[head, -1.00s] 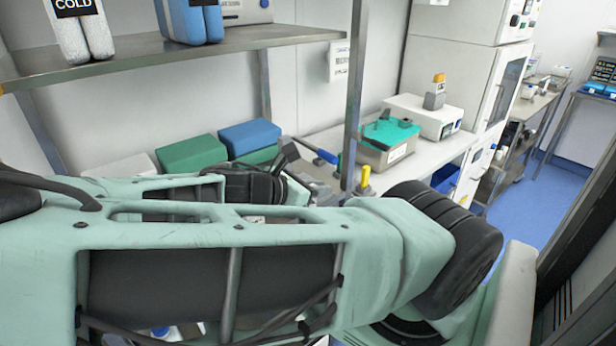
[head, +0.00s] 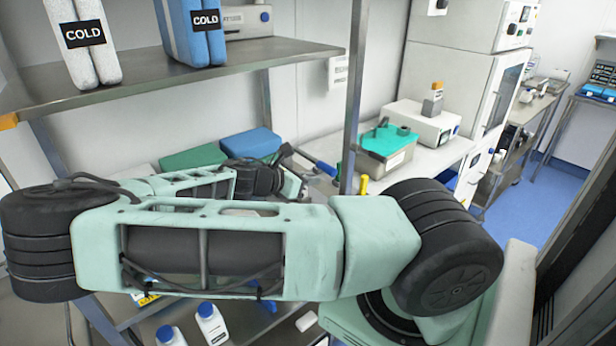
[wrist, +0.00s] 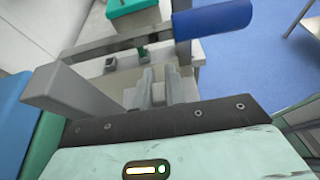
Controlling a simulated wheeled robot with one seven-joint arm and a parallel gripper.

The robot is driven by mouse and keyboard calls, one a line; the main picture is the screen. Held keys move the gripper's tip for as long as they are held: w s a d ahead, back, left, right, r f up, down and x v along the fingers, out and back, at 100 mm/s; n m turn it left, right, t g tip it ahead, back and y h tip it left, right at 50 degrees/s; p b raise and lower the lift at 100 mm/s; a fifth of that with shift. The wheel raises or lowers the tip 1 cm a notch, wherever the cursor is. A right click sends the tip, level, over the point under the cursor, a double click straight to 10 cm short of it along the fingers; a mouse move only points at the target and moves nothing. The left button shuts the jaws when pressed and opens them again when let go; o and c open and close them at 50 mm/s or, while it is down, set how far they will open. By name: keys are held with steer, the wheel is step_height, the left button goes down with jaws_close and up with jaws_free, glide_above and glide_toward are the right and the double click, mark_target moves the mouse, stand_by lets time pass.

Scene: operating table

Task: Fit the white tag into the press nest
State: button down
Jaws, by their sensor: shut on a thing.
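My gripper (wrist: 159,86) shows in the wrist view with its two grey fingers close together. It is shut on a small pale piece (wrist: 158,93), likely the white tag, mostly hidden between the fingers. The press shows around it in the wrist view: a grey lever bar with a blue handle (wrist: 212,20) crosses beyond the fingertips, and a grey block (wrist: 70,92) stands to the left. The blue handle also shows in the head view (head: 326,168), just past my arm. The nest cannot be made out. In the head view my arm hides most of the press.
A teal-topped box (head: 386,139) and a white instrument (head: 422,119) stand on the bench at right. Green (head: 192,157) and blue (head: 250,142) boxes lie behind my arm. A steel shelf (head: 190,72) with an upright post (head: 352,100) overhangs. White bottles (head: 212,325) stand below.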

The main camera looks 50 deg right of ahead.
steer(key=shift+f, duration=0.2)
steer(key=c, duration=1.4)
jaws_free()
steer(key=shift+c, duration=0.2)
steer(key=shift+a+r, duration=0.1)
steer(key=b+v, duration=0.3)
steer(key=v, duration=0.8)
steer(key=shift+a+r, duration=0.25)
steer(key=shift+a, duration=0.1)
